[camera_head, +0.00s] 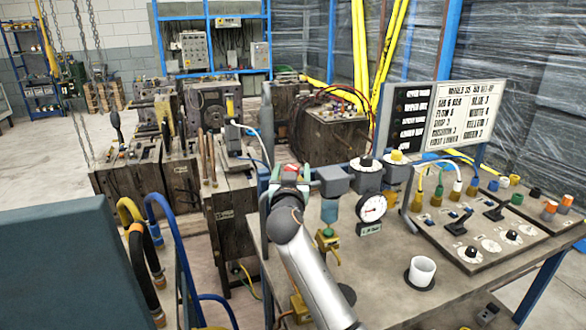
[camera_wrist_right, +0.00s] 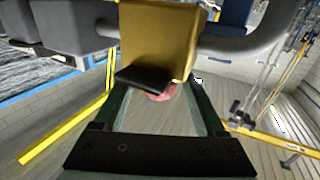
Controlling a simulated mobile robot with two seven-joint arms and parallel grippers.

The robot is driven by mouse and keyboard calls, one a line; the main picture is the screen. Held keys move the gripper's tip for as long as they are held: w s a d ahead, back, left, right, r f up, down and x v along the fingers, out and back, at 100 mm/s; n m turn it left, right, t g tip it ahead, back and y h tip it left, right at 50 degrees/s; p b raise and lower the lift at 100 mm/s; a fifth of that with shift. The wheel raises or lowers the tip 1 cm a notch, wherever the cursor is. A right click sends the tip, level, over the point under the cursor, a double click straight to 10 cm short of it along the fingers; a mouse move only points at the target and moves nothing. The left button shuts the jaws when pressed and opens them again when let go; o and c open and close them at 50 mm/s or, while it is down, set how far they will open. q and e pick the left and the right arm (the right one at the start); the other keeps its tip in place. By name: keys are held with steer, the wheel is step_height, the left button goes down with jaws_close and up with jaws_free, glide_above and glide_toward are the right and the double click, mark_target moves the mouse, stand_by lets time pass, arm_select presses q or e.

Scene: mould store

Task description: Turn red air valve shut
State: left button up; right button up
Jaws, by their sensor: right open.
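In the head view my right arm reaches up from the bottom centre, and my right gripper (camera_head: 292,178) is at the bench's back left corner, partly hidden by my wrist. A small red part (camera_head: 305,171), possibly the red valve's handle, shows beside it. In the right wrist view my right gripper (camera_wrist_right: 158,88) is open, its two dark green fingers apart. A brass block (camera_wrist_right: 158,35) with a dark flat lever (camera_wrist_right: 144,80) lies across the fingertips. A small reddish part (camera_wrist_right: 160,94) shows below it between the fingers. I cannot tell whether the fingers touch anything. My left gripper is not in view.
The bench (camera_head: 390,305) carries an air filter with a blue bowl (camera_head: 330,210), a yellow valve (camera_head: 328,245), a pressure gauge (camera_head: 372,207), a white cup (camera_head: 422,271) and a control panel (camera_head: 485,235). Hoses (camera_head: 150,255) stand at left. Mould blocks (camera_head: 228,215) stand behind.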

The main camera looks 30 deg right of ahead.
steer(key=shift+c, duration=0.4)
jaws_close()
